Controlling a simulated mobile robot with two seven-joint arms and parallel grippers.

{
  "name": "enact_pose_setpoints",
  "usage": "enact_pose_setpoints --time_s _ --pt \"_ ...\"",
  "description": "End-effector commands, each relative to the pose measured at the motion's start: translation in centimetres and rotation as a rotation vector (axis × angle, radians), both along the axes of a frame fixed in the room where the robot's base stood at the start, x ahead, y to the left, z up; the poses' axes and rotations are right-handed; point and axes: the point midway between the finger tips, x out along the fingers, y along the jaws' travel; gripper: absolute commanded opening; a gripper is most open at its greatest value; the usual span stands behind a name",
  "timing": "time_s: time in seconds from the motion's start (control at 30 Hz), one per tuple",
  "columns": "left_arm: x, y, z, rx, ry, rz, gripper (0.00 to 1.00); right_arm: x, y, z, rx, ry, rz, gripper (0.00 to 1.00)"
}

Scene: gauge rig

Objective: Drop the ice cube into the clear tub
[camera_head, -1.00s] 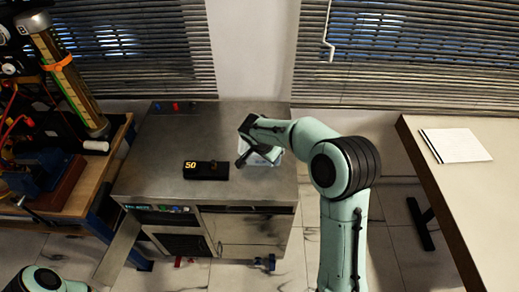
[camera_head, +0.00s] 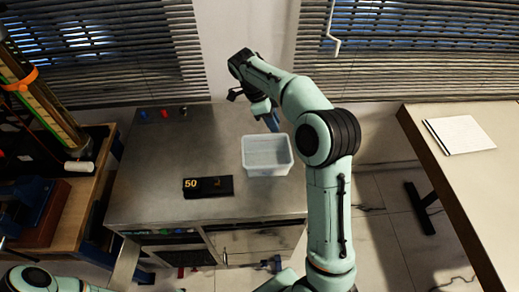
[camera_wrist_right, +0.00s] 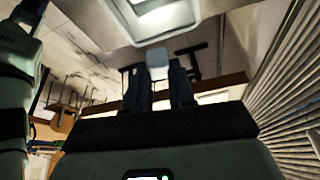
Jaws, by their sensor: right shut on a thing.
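The clear tub (camera_head: 267,169) stands on the metal cabinet top, right of the black display box, open side up. My right gripper (camera_head: 272,124) is above and behind the tub's back edge in the head view. In the right wrist view the right gripper (camera_wrist_right: 160,86) has its two dark fingers close around a pale, translucent block, which looks like the ice cube (camera_wrist_right: 157,64). The cube cannot be made out in the head view. My left gripper is out of view; only part of my left arm shows at the lower left.
A black box reading "50" (camera_head: 208,187) lies left of the tub on the metal cabinet (camera_head: 150,185). A wooden bench with equipment (camera_head: 62,200) is at the left. A table with white paper (camera_head: 460,134) is at the right. Window blinds hang behind.

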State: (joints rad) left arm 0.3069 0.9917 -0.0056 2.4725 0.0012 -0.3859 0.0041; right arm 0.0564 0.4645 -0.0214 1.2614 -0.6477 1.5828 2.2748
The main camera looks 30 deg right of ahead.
Motion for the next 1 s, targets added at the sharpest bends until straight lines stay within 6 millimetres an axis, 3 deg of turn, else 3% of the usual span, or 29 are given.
enact_pose_setpoints --time_s 0.5,0.93,0.97,1.0 --pt "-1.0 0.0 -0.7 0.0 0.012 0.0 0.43 -0.2 0.0 -5.4 0.001 0.004 0.001 0.0" --pt "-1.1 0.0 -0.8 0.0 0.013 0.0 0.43 -0.1 0.0 -6.0 0.0 0.001 0.002 0.0" --pt "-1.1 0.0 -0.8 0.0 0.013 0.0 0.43 0.0 0.0 -6.0 0.0 0.001 0.002 0.34" --pt "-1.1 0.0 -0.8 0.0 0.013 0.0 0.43 0.0 0.0 -6.0 0.0 0.001 0.002 0.47"
